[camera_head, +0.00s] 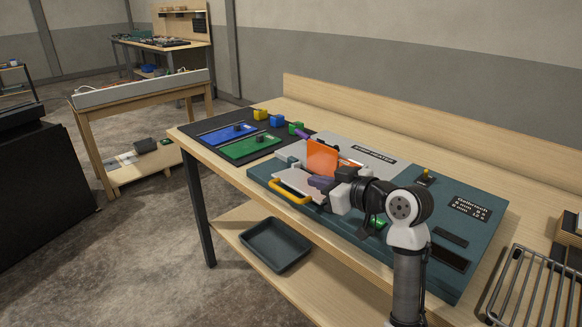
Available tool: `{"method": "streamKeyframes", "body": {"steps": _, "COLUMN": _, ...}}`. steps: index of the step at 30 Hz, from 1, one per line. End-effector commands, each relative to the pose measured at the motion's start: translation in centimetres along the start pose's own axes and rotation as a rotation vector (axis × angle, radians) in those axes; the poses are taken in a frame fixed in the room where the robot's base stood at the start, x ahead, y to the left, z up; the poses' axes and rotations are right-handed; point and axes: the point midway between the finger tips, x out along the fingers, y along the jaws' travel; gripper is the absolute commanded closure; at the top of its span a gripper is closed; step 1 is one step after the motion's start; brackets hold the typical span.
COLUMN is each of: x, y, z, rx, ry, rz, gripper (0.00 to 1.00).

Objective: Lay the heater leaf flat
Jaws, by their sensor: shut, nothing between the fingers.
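The heater leaf, seen as an orange panel (322,158), stands tilted up on the teal console (470,205). A light grey plate with a yellow handle (290,194) is at the console's front left edge. My gripper (318,182) is shut and empty, low in front of the orange panel and just right of the grey plate. My wrist and arm hide part of the console behind them. I cannot tell whether the fingertips touch the panel or the plate.
A dark mat with a blue board (228,134) and a green board (251,148) lies left of the console. Yellow, blue and green blocks stand behind them. A wire rack (525,290) is at the right. A dark tray (275,245) sits on the lower shelf.

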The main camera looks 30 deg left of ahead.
Motion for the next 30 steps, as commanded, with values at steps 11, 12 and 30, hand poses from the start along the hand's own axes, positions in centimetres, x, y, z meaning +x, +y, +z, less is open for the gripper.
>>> {"method": "streamKeyframes", "body": {"steps": 11, "x": 3.4, "y": 0.1, "z": -0.2, "rx": 0.029, "ry": 0.001, "rz": -0.009, "gripper": 1.0}}
{"method": "streamKeyframes", "body": {"steps": 12, "x": 4.2, "y": 0.1, "z": -0.2, "rx": 0.03, "ry": 0.001, "rz": -0.009, "gripper": 1.0}}
{"method": "streamKeyframes", "body": {"steps": 30, "x": 10.9, "y": 0.0, "z": 3.6, "rx": 0.028, "ry": 0.001, "rz": -0.004, "gripper": 1.0}}
